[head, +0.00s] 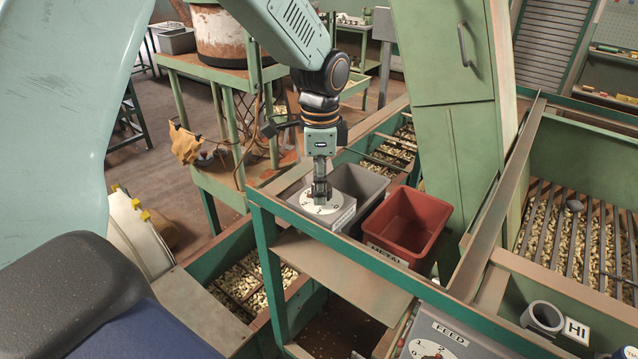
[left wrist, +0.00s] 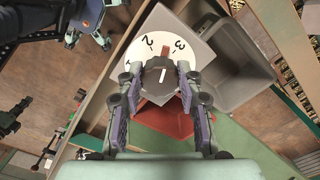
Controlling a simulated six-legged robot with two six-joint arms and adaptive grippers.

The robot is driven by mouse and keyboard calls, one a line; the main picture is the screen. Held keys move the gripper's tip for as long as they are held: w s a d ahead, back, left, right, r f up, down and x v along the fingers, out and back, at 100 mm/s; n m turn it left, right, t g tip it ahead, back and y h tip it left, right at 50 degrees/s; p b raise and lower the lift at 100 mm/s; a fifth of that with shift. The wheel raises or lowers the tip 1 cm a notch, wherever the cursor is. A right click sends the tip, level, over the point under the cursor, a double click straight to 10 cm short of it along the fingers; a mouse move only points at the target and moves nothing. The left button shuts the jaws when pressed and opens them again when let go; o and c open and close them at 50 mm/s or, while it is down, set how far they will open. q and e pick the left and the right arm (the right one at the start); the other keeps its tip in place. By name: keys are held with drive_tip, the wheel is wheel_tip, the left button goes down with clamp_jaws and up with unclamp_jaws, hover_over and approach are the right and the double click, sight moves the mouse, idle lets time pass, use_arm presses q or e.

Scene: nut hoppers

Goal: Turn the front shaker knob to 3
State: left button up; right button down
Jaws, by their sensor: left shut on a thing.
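My left gripper (head: 321,190) comes down from above and is shut on a dark knob (left wrist: 158,76). Its fingers close on the knob's two sides in the left wrist view. The knob sits on a white dial (left wrist: 142,56) on top of a grey box, with the numbers 1, 2 and 3 readable. The knob's white line and the reddish-brown piece behind it lie between 2 and 3. The dial also shows in the head view (head: 313,207), partly covered by the gripper. My right gripper is not in view.
A red bin (head: 409,222) labelled METAL stands right of the dial, and a grey bin (head: 360,184) stands behind it. A box labelled FEED (head: 450,333) with its own dial is at the bottom. A green rail frames the bins. Nut-filled hoppers lie around.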

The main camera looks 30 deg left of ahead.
use_arm(q)
drive_tip(key=m, duration=0.4)
drive_tip(key=shift+w+r+m, duration=0.15)
drive_tip(key=shift+w+m, duration=0.1)
drive_tip(key=shift+m, duration=0.15)
idle(0.4)
drive_tip(key=o, duration=1.2)
drive_tip(key=shift+s+d, duration=0.1)
drive_tip(key=shift+d, duration=0.05)
drive_tip(key=shift+c, duration=0.2)
